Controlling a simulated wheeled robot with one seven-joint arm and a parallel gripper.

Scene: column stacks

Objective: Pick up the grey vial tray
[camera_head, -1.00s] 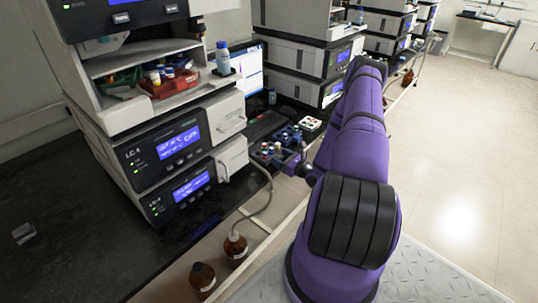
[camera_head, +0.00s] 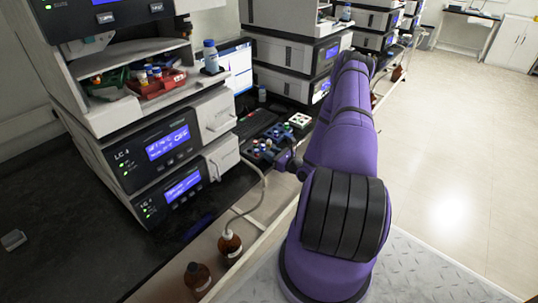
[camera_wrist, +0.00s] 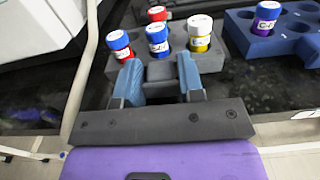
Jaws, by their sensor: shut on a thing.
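The grey vial tray (camera_wrist: 210,62) shows in the wrist view, with several vials standing upright in it: blue, red and yellow-white caps. My gripper (camera_wrist: 158,76) is shut on the near side of the tray, its two blue fingers on either side of a grey part there. In the head view my gripper (camera_head: 285,159) is small and partly hidden by my arm, at the bench edge beside the vials. The tray's underside is hidden, so I cannot tell whether it rests on the bench.
A dark blue rack (camera_wrist: 247,43) with a purple vial stands just right of the tray. Brown bottles (camera_head: 230,246) with a tube are below the bench edge. The floor at right is clear.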

